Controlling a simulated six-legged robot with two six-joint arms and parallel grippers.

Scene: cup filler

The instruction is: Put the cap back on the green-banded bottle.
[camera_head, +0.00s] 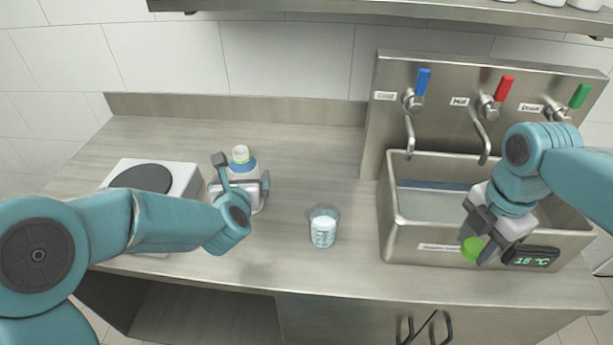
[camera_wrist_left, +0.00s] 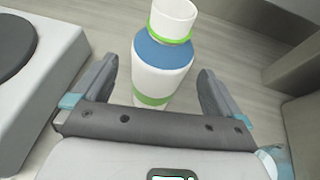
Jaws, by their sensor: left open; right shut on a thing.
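The white bottle with a blue shoulder and green bands (camera_head: 242,168) stands upright on the counter, left of centre. Its top is open and uncapped; the left wrist view shows the bottle (camera_wrist_left: 163,84) with its bare white neck. My left gripper (camera_head: 243,182) is open, its two fingers on either side of the bottle, with gaps visible in the left wrist view (camera_wrist_left: 157,78). My right gripper (camera_head: 479,232) is shut on a round green cap (camera_head: 472,249) in front of the sink, well to the right of the bottle. The gripper partly hides the cap.
A clear beaker (camera_head: 323,228) with pale contents stands between the bottle and the steel sink (camera_head: 398,225). A hotplate (camera_head: 183,178) is left of the bottle. Taps with blue, red and green handles rise behind the sink. A 15 °C display (camera_head: 530,258) is on its front.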

